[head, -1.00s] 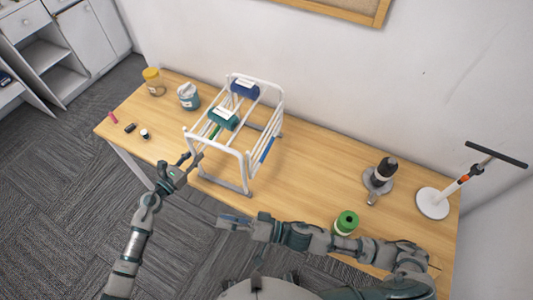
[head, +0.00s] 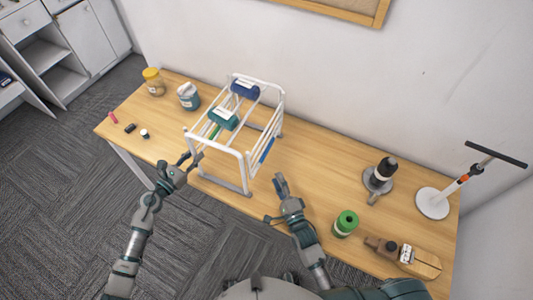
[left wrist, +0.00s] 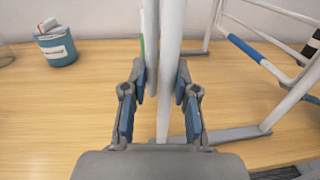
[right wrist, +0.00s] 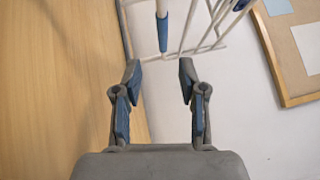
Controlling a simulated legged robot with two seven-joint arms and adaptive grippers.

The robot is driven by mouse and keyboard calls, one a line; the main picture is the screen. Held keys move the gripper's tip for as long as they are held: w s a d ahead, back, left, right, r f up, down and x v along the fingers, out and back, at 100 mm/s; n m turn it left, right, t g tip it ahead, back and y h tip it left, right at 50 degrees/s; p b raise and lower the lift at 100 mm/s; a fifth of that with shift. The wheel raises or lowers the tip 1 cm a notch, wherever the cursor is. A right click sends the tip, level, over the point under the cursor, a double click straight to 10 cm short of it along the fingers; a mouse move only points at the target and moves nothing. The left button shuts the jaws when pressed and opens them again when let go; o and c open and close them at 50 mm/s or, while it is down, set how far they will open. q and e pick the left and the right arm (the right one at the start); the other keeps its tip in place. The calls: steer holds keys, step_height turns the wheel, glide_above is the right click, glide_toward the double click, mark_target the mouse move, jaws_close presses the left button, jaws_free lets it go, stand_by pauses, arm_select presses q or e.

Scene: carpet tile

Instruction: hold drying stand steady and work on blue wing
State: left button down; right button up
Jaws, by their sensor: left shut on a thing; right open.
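The white drying stand (head: 243,154) stands on the wooden table, with a green roll and a dark blue roll on its top bars. My left gripper (head: 188,160) is shut on a white post of the stand (left wrist: 168,100) at its front left. A blue-sleeved bar, seemingly the blue wing (head: 267,150), is on the stand's right side. It also shows in the left wrist view (left wrist: 245,47). My right gripper (head: 280,183) is open and empty, in front of the stand's right side and apart from it. In the right wrist view a blue sleeve (right wrist: 163,32) shows beyond its fingers.
A yellow-lidded jar (head: 153,82), a teal tub (head: 188,97) and small items stand at the left. The table's middle is clear.

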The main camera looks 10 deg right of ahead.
mark_target(266, 154)
steer(key=x, duration=1.1)
steer(key=shift+w+a+r, duration=0.1)
steer(key=shift+w, duration=0.15)
steer(key=shift+c, duration=0.2)
jaws_close()
